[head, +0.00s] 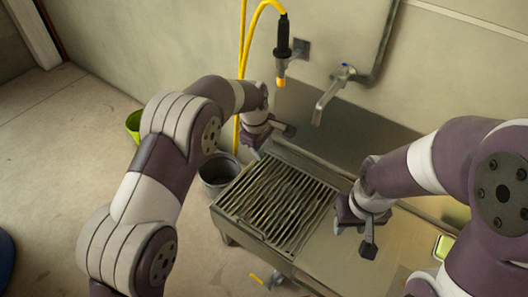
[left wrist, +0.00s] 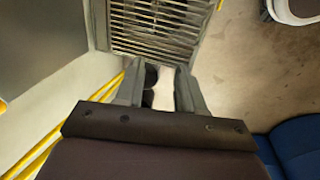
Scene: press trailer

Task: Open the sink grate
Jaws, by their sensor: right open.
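The sink grate (head: 277,203), a panel of parallel metal bars, lies over the left part of the metal sink unit (head: 335,262). It looks flat. The left wrist view shows the slatted grate (left wrist: 160,25) beyond the fingers. My left gripper (head: 272,141) is over the grate's back left corner, open and apparently empty; its two fingers (left wrist: 158,80) stand apart. I cannot tell whether they touch the grate. My right gripper (head: 355,237) is open and empty, right of the grate above the flat metal top.
A tap (head: 333,93) and a hanging black spray nozzle (head: 283,40) with yellow hose (head: 242,60) are at the back wall. A grey bucket (head: 218,174) and a green bucket (head: 134,124) stand left of the sink. A yellow-handled valve (head: 257,279) is below its front.

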